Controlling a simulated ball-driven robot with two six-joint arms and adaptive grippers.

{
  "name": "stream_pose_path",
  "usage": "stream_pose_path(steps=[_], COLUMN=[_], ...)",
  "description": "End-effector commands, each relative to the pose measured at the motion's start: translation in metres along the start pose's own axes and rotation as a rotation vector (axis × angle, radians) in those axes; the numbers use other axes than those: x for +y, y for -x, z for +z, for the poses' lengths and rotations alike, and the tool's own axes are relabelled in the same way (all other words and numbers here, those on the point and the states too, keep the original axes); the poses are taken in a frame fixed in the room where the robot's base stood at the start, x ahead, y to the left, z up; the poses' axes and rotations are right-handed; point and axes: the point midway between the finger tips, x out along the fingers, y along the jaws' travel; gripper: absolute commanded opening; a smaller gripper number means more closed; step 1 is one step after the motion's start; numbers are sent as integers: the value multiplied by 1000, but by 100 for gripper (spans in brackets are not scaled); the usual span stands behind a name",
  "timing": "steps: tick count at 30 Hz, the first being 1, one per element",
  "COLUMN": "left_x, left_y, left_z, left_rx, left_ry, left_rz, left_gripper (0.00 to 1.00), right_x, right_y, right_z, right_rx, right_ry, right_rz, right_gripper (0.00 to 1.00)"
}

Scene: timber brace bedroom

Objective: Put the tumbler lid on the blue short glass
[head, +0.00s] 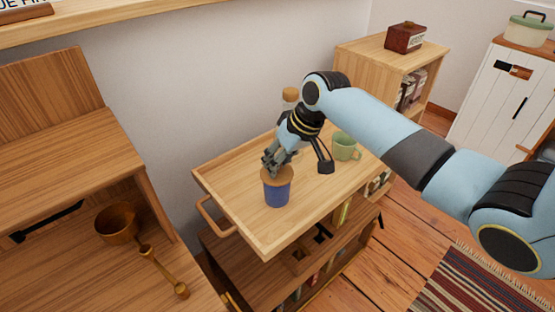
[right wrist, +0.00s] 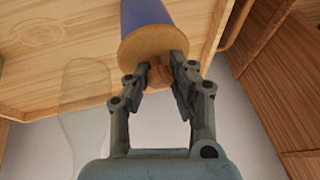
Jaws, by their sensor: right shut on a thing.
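The blue short glass (head: 277,192) stands upright on the wooden tray top of a cart. The tumbler lid (head: 277,174), a round brown disc, is at the glass's mouth and appears to cover it. My right gripper (head: 270,163) is above the lid, its fingers shut on the lid's knob. In the right wrist view the knob (right wrist: 158,76) is between the fingertips, with the lid disc (right wrist: 152,47) against the blue glass (right wrist: 143,12). Whether the lid is fully seated I cannot tell. My left gripper is not in view.
A green mug (head: 345,147) stands right of the glass on the cart top (head: 233,205). A clear bottle with a cork stopper (head: 290,95) stands behind my right gripper. The cart top's front and left are clear. A wooden pot (head: 117,223) sits on the left shelf.

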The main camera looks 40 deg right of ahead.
Motion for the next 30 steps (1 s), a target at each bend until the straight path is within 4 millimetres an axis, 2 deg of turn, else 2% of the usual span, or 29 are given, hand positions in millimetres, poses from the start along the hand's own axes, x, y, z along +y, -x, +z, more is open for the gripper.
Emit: stream_pose_path(steps=[1,6,14,17,20,30], left_x=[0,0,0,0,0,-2], left_y=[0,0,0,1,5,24], left_z=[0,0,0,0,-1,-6], left_rx=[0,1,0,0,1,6], left_ry=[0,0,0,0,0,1], left_rz=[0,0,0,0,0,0], left_gripper=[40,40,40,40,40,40], right_x=[0,0,0,-2,-2,-2], right_y=[0,0,1,8,24,103], right_z=[0,0,-1,-4,-6,-6], right_rx=[0,1,1,3,2,2], right_ry=[0,0,1,2,2,4], right_rz=[0,0,0,0,3,4], right_gripper=[23,45,45,45,45,45])
